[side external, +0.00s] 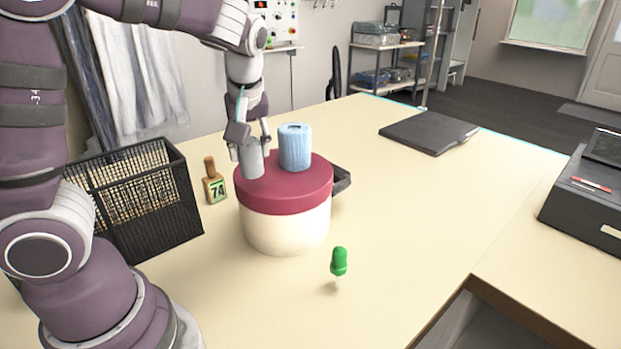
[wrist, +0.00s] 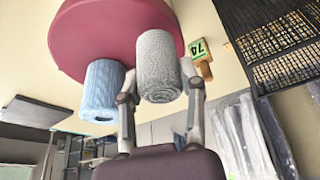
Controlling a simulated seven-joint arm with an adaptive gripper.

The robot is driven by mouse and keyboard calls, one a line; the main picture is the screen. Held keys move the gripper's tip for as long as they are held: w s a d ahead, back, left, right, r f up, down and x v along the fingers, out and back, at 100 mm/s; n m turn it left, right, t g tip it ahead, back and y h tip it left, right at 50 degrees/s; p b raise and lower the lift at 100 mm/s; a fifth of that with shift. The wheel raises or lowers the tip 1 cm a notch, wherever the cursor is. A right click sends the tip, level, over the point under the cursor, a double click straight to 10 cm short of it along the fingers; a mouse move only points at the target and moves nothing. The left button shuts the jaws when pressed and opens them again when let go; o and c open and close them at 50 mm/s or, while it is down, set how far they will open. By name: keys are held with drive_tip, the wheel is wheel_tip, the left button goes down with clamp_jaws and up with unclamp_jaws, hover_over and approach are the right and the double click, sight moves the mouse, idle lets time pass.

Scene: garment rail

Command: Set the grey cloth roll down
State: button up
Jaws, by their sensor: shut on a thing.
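The grey cloth roll (side external: 251,160) is upright at the left part of the red top of a round red-and-cream container (side external: 285,228). My gripper (side external: 250,146) is above the roll with its fingers around it, shut on it. In the wrist view the grey roll (wrist: 160,66) sits between the two fingers (wrist: 160,92). Whether the roll's base touches the red top cannot be told. A light blue roll (side external: 295,147) stands on the same top, just right of the grey one; it also shows in the wrist view (wrist: 102,90).
A green-headed item (side external: 339,262) stands in front. A dark flat case (side external: 430,132) lies at the back right. The table's middle right is clear.

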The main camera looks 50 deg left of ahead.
drive_tip(key=s+a+f+n+g, duration=0.2)
drive_tip(key=s+a+n, duration=0.2)
drive_tip(key=s, duration=0.4)
drive_tip(key=shift+y, duration=0.3)
drive_tip(key=f, duration=1.4)
drive_tip(key=shift+d, duration=0.2)
drive_tip(key=o, duration=0.8)
drive_tip(key=shift+f, duration=0.1)
drive_tip(key=shift+o, duration=0.2)
